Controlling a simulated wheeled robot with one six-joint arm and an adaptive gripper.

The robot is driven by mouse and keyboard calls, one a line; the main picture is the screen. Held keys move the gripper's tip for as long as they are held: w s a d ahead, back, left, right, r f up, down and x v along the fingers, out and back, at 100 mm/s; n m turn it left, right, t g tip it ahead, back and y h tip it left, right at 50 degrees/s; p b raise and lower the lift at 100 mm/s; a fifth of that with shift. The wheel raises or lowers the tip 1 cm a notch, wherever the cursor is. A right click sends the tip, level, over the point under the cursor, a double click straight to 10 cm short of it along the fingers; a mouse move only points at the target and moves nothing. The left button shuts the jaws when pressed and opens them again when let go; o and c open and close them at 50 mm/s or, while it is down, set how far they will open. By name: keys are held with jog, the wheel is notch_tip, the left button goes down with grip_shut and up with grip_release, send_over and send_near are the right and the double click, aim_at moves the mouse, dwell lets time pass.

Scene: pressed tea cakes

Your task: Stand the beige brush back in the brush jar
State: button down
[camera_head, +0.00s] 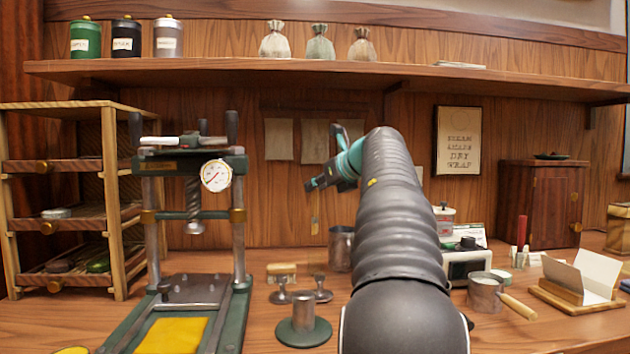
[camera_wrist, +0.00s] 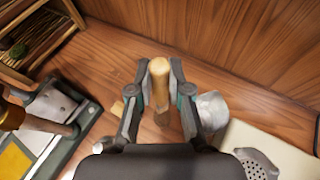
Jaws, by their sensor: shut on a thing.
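My gripper (camera_head: 322,183) is shut on the beige brush (camera_head: 315,222), which hangs below it, roughly upright. The wrist view shows the brush's beige handle (camera_wrist: 158,72) between the two fingers (camera_wrist: 160,92). A grey metal jar (camera_head: 341,250), which looks like the brush jar, stands on the table behind my arm, just right of the brush. In the wrist view the jar (camera_wrist: 212,108) is right of the fingers. The brush is apart from the jar, with its lower end near rim height. My arm is close to the jar's right side, and the jar's inside is hidden.
A green press (camera_head: 240,250) with a gauge stands at left, beside a wooden rack (camera_head: 112,200). Small metal weights (camera_head: 303,325) and a small wooden block (camera_head: 281,268) sit in front. A scale (camera_head: 466,264) and another metal cup (camera_head: 484,293) are at right.

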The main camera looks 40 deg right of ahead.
aim_at(316, 225)
jog(key=shift+a+f+b, duration=0.1)
jog(key=shift+f+b, duration=2.35)
jog(key=shift+f, duration=0.85)
jog(key=shift+s, duration=0.2)
jog(key=shift+f+b, duration=0.65)
jog(key=shift+f, duration=0.85)
jog(key=c, duration=1)
grip_release()
